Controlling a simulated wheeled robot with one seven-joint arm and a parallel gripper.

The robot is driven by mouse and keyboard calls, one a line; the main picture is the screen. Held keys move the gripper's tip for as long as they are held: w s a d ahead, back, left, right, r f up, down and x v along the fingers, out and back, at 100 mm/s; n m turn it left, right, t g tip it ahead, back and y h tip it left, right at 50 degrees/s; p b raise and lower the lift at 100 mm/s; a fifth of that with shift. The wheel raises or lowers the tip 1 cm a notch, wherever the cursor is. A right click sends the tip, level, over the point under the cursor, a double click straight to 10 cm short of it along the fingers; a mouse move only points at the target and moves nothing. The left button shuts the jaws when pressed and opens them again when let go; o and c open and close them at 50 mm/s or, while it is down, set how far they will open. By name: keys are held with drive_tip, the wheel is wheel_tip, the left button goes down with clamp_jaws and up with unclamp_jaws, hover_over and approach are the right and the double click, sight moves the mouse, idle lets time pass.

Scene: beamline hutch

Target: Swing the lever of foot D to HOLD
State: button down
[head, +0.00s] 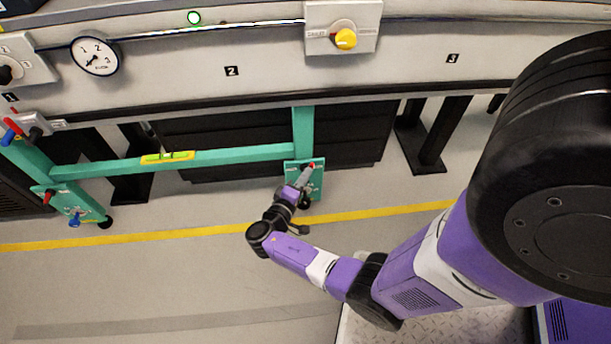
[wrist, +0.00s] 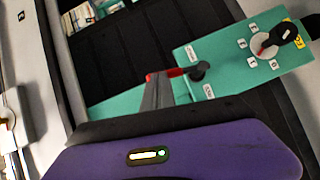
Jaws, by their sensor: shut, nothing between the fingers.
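The green foot plate (head: 318,188) stands at the bottom of the right leg of the green frame. In the wrist view the foot plate (wrist: 225,83) carries a lever with a red handle (wrist: 173,73) on a black pivot (wrist: 198,72). The handle points left, between two small white labels (wrist: 191,53) (wrist: 208,91) too blurred to read. My gripper (head: 305,178) is at this plate, its grey fingers shut and empty. In the wrist view my gripper (wrist: 156,82) overlaps the handle's outer end; I cannot tell whether they touch.
A round dial with a red pointer (wrist: 263,46) and a yellow tag (wrist: 299,41) sit farther along the plate. A green crossbar (head: 115,166) with a level (head: 167,157) runs left to another foot (head: 77,206). The beamline housing (head: 270,72) overhangs. The floor in front is clear.

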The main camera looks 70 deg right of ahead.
drive_tip(key=shift+s+d+m+y+p, duration=0.1)
drive_tip(key=shift+s+m+y+p, duration=0.2)
drive_tip(key=shift+s+m+p, duration=0.15)
drive_tip(key=shift+s+d+f+m+t+y+p, duration=0.2)
drive_tip(key=shift+s+d+m+t+y+p, duration=0.15)
drive_tip(key=shift+s+m+t+y, duration=0.5)
drive_tip(key=shift+s+d+f+m+t+y+p, duration=0.2)
drive_tip(key=shift+s+d+m+t+y, duration=0.15)
drive_tip(key=shift+s+m+t, duration=0.45)
drive_tip(key=shift+w+m+g, duration=0.15)
drive_tip(key=shift+m+g, duration=0.1)
drive_tip(key=shift+m, duration=0.05)
